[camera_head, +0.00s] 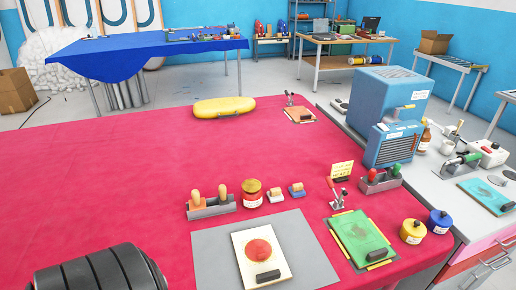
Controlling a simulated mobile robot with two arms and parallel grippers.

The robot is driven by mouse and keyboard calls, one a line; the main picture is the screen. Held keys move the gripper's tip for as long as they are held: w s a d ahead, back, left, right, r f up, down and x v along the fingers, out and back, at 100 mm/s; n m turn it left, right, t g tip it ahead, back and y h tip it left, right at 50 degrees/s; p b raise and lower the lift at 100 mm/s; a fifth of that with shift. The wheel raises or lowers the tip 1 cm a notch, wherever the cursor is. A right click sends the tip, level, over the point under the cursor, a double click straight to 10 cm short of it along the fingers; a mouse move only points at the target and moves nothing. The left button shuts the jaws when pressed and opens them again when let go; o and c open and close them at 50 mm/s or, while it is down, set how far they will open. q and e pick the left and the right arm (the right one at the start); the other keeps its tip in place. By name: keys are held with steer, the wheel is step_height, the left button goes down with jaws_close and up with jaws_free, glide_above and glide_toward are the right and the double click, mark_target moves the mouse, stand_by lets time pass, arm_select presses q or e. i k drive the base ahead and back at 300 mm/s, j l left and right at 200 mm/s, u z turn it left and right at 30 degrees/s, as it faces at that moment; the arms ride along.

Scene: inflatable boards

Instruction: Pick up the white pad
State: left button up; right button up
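The white pad (245,240) is a cream-white rectangular sheet with a red round patch (259,250) and a small black block (267,276) on it. It lies flat on a grey mat (212,263) near the front edge of the red-covered table (120,170). Nothing touches the pad from above. Neither of my grippers shows in the head view.
A green board (352,232) with a black block lies right of the mat. Behind the mat stand a tool holder (210,208), an amber jar (252,193) and small rollers. Yellow and blue pots (438,221) stand at the right. The table's left half is mostly clear.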

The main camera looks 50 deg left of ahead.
mark_target(275, 195)
steer(key=u, duration=1.35)
